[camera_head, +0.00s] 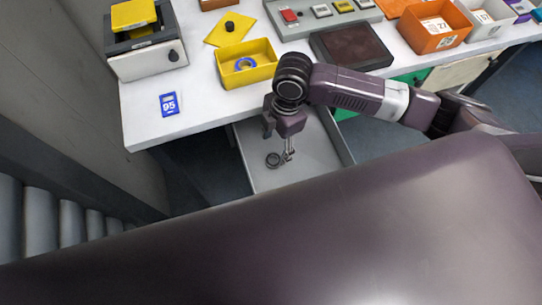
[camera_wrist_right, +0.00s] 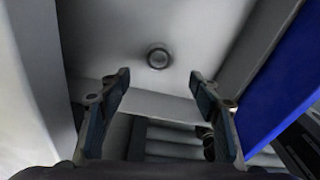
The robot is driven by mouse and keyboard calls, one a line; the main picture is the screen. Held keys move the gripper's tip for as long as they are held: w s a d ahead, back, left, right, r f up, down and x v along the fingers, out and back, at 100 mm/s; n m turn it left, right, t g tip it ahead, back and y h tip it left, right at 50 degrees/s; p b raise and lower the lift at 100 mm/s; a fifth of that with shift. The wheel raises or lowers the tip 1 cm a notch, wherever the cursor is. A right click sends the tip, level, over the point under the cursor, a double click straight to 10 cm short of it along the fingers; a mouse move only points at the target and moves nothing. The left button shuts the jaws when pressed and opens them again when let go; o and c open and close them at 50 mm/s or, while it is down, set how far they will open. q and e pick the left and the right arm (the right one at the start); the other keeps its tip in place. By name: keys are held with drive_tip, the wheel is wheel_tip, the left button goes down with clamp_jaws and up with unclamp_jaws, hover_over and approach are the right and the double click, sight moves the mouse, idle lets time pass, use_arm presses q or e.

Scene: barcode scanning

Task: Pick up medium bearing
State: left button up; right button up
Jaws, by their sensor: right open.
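A dark ring-shaped bearing (camera_head: 273,160) lies on the floor of an open grey drawer (camera_head: 262,180) below the table edge. My right gripper (camera_head: 287,155) hangs down over the drawer, just right of the bearing in the head view. In the right wrist view the bearing (camera_wrist_right: 158,57) lies beyond the fingertips, roughly centred between them. The right gripper (camera_wrist_right: 158,82) is open with nothing between its fingers. My left gripper is not seen.
On the white table (camera_head: 200,108) stand a yellow bin (camera_head: 232,77) with a blue ring in it, a grey-and-yellow device (camera_head: 150,62) and a blue "05" card (camera_head: 169,104). Orange bins (camera_head: 432,40) stand farther right. The drawer walls surround the bearing.

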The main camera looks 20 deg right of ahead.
sight(273, 159)
drive_tip(key=shift+w+a+f, duration=0.1)
drive_tip(key=shift+f, duration=0.85)
wheel_tip(273, 159, down, 6)
drive_tip(key=shift+a+f, duration=0.15)
drive_tip(key=c, duration=1.3)
drive_tip(key=shift+c, duration=0.2)
